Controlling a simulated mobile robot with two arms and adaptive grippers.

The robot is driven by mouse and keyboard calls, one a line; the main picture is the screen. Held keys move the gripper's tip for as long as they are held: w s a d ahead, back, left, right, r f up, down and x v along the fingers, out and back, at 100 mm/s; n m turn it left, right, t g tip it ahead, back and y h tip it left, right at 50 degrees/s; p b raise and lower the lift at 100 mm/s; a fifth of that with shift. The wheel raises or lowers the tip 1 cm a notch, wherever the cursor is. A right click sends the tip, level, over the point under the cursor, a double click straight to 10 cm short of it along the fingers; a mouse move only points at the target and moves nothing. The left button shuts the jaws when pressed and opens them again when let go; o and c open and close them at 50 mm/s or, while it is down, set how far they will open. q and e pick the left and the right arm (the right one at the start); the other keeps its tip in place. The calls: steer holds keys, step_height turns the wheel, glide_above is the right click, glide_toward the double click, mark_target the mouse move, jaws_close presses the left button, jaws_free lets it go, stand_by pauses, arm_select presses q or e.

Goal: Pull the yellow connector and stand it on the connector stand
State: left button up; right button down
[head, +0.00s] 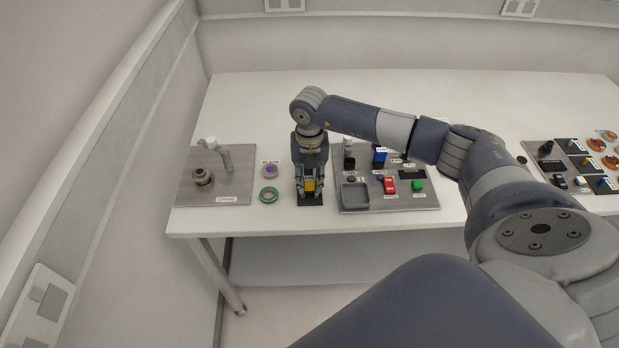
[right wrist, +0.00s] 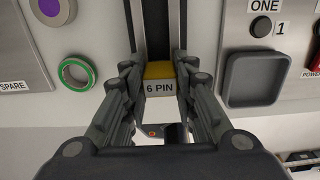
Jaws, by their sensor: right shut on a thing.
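The yellow connector (head: 310,185) is between the fingers of my right gripper (head: 309,187), near the front edge of the table. In the right wrist view the connector (right wrist: 159,70) shows its yellow top and a pale face marked "6 PIN". The fingers of my right gripper (right wrist: 157,85) are shut on it from both sides. A black base (head: 311,200) shows just below the connector in the head view, and a dark strip runs behind it in the right wrist view. I cannot tell whether the connector touches the base. My left gripper is out of view.
Left stand a metal plate (head: 240,190) with a fitting, a purple-centred ring (head: 270,171) and a green ring (head: 268,194). Close on the right is a panel with a grey square tray (head: 355,197) and red (head: 389,186) and green parts. The table's back is clear.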

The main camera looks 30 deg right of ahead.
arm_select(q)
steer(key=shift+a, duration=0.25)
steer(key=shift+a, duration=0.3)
arm_select(e)
steer(key=c, duration=1.2)
jaws_free()
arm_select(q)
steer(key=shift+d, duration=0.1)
arm_select(e)
step_height(320, 180, up, 12)
steer(key=shift+f, duration=0.1)
